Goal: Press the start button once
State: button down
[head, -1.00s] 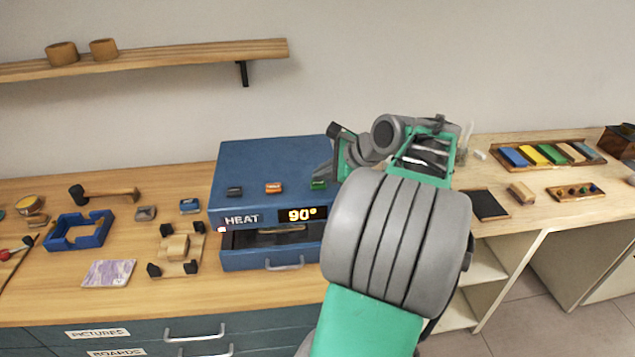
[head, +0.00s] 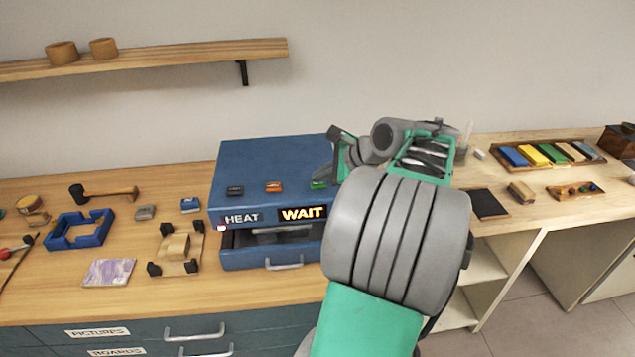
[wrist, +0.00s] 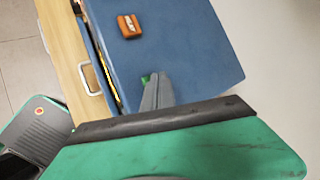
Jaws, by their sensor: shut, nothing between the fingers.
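The blue heating machine (head: 270,160) stands on the wooden bench, with a dark, an orange and a green button on its top. The green button (head: 318,185) is partly covered by my gripper (head: 324,174); only an edge of it (wrist: 145,79) shows in the wrist view. My gripper is shut and empty, its fingertips at the green button; whether they touch it is hidden. The orange button (wrist: 129,26) is clear of the fingers. The dark button (head: 235,191) is farther left. The display (head: 302,214) reads WAIT beside the word HEAT. Which button is labelled start cannot be read.
The machine's front drawer (head: 270,257) is partly open. Left of it lie a blue frame (head: 80,230), a wooden jig (head: 177,250), a mallet (head: 104,193) and a marbled tile (head: 108,272). A tray of coloured blocks (head: 499,151) lies at right. A shelf (head: 180,60) hangs above.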

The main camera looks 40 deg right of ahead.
aim_at(321, 185)
jog(key=shift+r+p, duration=0.85)
jog(key=shift+p, duration=0.45)
notch_tip(321, 185, up, 5)
jog(key=p, duration=0.6)
